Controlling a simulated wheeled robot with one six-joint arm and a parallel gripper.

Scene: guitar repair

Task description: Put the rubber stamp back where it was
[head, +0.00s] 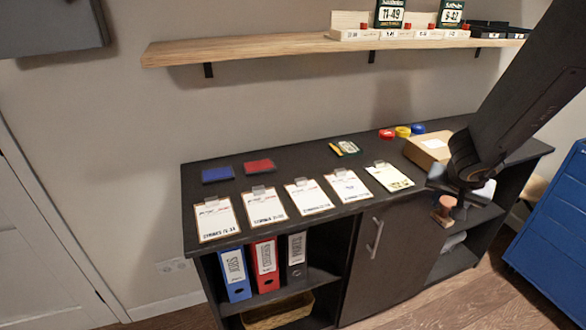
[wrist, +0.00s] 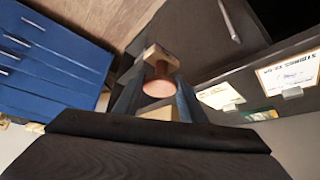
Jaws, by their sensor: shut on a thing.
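The rubber stamp (head: 445,207) has a rounded pinkish-brown wooden handle. It hangs below my gripper (head: 450,194) at the right front of the dark cabinet. In the wrist view the stamp (wrist: 159,84) sits between the two fingers of my gripper (wrist: 156,96), with its round handle end facing the camera and a wooden block behind it. The fingers are shut on it. A blue ink pad (head: 218,174) and a red ink pad (head: 259,167) lie at the back left of the cabinet top (head: 290,168).
Several clipboards (head: 264,207) line the cabinet's front edge. A cardboard box (head: 428,149) stands at the back right, near red, yellow and blue rolls (head: 403,131). A wall shelf (head: 260,46) overhangs the back. A blue drawer unit (head: 555,225) stands at the right.

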